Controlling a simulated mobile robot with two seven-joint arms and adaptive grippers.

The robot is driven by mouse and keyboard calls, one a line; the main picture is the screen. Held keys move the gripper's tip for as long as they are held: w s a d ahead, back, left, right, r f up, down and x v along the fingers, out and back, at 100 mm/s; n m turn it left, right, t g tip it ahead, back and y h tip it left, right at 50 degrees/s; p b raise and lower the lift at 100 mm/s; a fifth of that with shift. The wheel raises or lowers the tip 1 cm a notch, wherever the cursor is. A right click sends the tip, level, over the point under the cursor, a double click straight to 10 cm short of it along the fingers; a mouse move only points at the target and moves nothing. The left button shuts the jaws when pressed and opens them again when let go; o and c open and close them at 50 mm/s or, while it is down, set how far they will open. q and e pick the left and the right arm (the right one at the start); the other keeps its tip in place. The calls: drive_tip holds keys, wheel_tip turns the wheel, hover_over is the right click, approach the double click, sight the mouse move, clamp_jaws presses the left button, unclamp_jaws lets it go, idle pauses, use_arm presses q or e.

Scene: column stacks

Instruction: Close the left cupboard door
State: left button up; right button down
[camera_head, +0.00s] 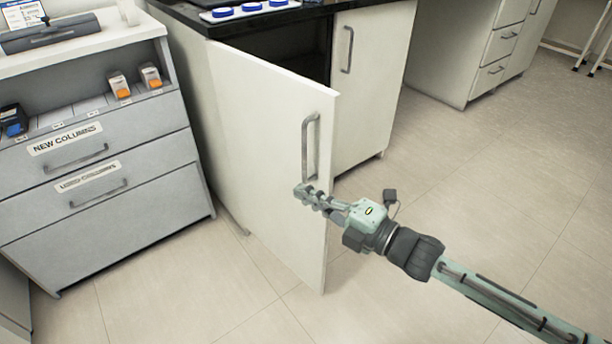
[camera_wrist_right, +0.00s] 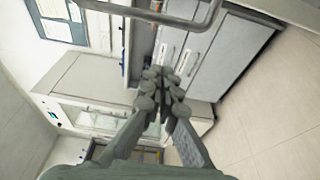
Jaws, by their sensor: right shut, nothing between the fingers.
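The left cupboard door (camera_head: 262,150) is white and stands swung open from the cupboard, its free edge toward me. Its grey bar handle (camera_head: 310,145) is upright near that edge. My right gripper (camera_head: 303,192) is shut and empty at the door's handle side, just below the lower end of the handle. I cannot tell whether it touches the door. In the right wrist view my shut gripper fingers (camera_wrist_right: 165,82) point ahead, and a curved grey bar (camera_wrist_right: 150,14), which looks like the handle, crosses the top. My left gripper is not in view.
The right cupboard door (camera_head: 372,80) is shut. A dark counter (camera_head: 225,28) with blue-capped items is above. A grey drawer unit (camera_head: 100,180) labelled for columns stands at left. White drawers (camera_head: 497,55) stand at the back right. The tiled floor (camera_head: 490,180) at right is clear.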

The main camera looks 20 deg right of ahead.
sight(306, 178)
drive_tip(key=w, duration=0.2)
drive_tip(key=w+d, duration=0.1)
drive_tip(key=w, duration=0.1)
drive_tip(key=shift+w+d+p, duration=0.1)
drive_tip(key=shift+w+p, duration=0.2)
drive_tip(key=shift+w, duration=0.1)
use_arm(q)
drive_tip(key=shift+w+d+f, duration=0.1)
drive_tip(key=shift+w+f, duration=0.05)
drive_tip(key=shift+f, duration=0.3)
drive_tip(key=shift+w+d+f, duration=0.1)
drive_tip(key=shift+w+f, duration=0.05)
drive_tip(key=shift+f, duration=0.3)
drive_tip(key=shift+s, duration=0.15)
use_arm(e)
drive_tip(key=shift+d, duration=0.1)
